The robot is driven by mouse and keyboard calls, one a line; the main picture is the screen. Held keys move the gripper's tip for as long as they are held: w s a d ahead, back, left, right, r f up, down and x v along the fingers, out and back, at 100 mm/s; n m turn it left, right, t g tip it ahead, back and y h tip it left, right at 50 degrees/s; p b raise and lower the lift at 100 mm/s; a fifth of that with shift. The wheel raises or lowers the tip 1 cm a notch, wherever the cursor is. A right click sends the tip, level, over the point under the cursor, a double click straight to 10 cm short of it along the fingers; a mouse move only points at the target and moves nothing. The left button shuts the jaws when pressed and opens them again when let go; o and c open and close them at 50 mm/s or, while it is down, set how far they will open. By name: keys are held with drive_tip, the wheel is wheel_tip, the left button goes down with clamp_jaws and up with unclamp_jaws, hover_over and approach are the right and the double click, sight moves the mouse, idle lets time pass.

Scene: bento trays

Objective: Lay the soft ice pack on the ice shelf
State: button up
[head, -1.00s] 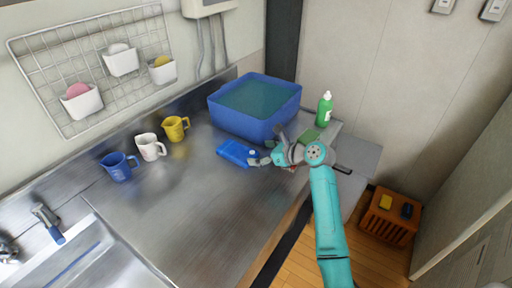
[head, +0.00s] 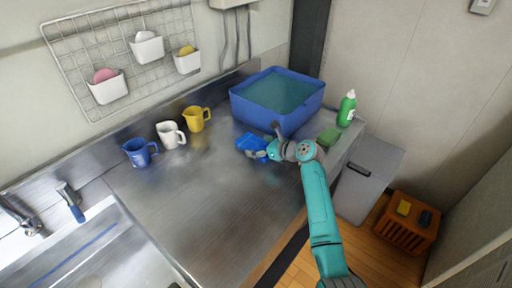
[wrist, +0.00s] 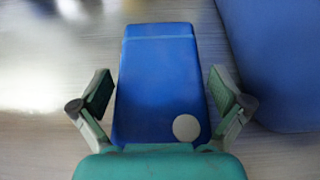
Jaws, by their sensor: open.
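A flat blue pack (head: 251,142), which I take as the soft ice pack, lies on the steel counter in front of the blue tub. My gripper (head: 265,143) is at the pack in the head view and covers part of it. In the wrist view the pack (wrist: 160,85) shows a round white spot near its lower right. My open gripper (wrist: 160,92) has one finger on each side of the pack, with a gap on both sides. I cannot make out a clear ice shelf in either view.
A blue tub (head: 262,112) of water stands close behind the gripper. Several mugs stand at the left. A grey cabinet (head: 366,178) and an orange crate (head: 406,226) are right of the counter.

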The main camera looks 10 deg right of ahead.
drive_tip(key=shift+w+a+f, duration=0.1)
drive_tip(key=shift+w+a, duration=0.1)
drive_tip(key=shift+w, duration=0.05)
drive_tip(key=c, duration=1.3)
